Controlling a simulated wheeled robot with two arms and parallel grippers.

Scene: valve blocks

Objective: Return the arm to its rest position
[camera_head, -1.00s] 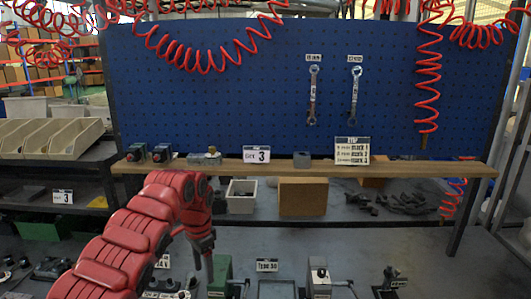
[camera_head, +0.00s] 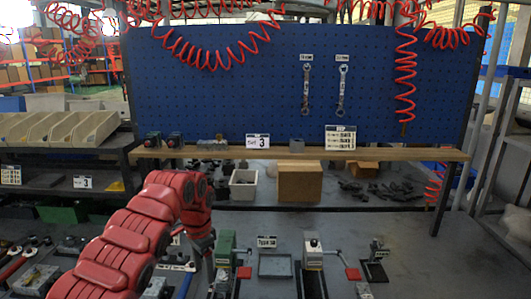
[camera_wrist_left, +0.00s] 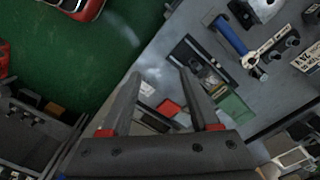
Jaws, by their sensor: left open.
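My red left arm (camera_head: 135,235) comes in from the lower left of the head view and bends down at its wrist. Its gripper (camera_head: 208,262) points down over the near bench, partly hidden by the arm and hard to make out. In the left wrist view the left gripper (camera_wrist_left: 160,78) shows two separated fingers with nothing between them. Below it lie the grey bench top, a small red part (camera_wrist_left: 168,107) and a green block (camera_wrist_left: 235,110). My right gripper is in neither view.
A green valve block (camera_head: 224,248) stands close beside the gripper. A grey tray (camera_head: 275,266) and another valve block with a red-ended lever (camera_head: 313,255) are to its right. Behind are a wooden shelf (camera_head: 390,154) and a blue pegboard (camera_head: 240,100) with two wrenches.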

